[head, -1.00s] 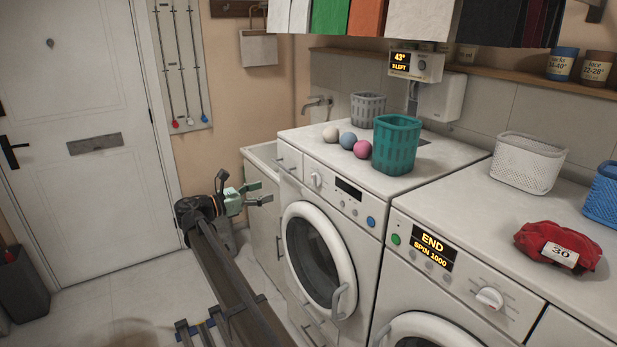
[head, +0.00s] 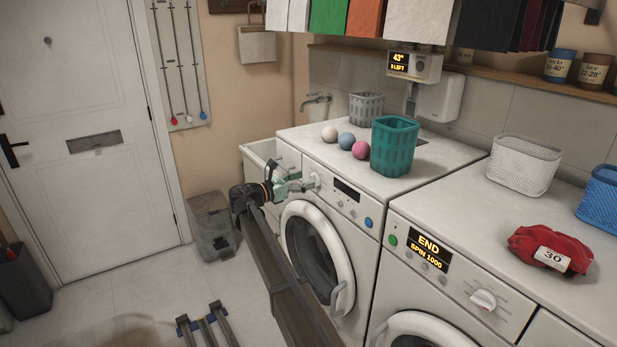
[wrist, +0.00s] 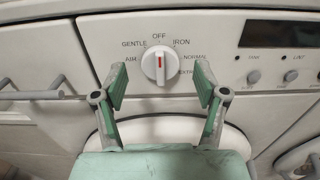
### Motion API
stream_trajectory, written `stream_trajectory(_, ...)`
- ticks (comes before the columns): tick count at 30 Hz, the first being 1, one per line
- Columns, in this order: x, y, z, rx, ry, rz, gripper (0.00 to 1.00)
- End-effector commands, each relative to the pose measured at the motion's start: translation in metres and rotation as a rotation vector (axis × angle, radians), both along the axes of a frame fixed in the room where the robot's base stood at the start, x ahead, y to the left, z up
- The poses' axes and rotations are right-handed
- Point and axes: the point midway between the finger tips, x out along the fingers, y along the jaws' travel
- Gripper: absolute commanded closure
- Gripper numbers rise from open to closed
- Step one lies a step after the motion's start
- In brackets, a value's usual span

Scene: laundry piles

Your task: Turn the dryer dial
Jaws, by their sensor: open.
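The dryer dial (wrist: 160,65) is a round white knob with a red mark pointing up at OFF. Labels AIR, GENTLE, IRON, NORMAL and one partly hidden label surround it. My gripper (wrist: 160,84) is open, with one green-padded finger on each side of the dial and slightly below it in the wrist view. I cannot tell whether the fingers touch it. In the head view my gripper (head: 301,184) is at the upper left of the dryer front (head: 355,245), and the dial (head: 313,181) is partly hidden behind it.
Three balls (head: 346,141) and a teal basket (head: 395,147) sit on the dryer. The washer at right has a display (head: 429,250) reading END, SPIN 1000. A red cloth bundle (head: 550,250) lies on top. A grey bin (head: 212,228) stands by the wall.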

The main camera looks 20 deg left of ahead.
Motion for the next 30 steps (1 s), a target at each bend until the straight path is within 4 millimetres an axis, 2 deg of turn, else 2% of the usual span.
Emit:
stream_trajectory(6, 0.016, -0.011, 0.001, 0.001, -0.001, -0.001, 0.28)
stream_trajectory(17, 0.019, -0.013, 0.000, 0.001, -0.001, 0.000, 0.28)
stream_trajectory(18, 0.019, -0.013, 0.000, 0.001, -0.001, 0.000, 0.42)
stream_trajectory(22, 0.019, -0.013, 0.000, 0.001, -0.001, 0.000, 0.88)
stream_trajectory(30, 0.019, -0.014, 0.000, 0.007, -0.005, 0.000, 0.88)
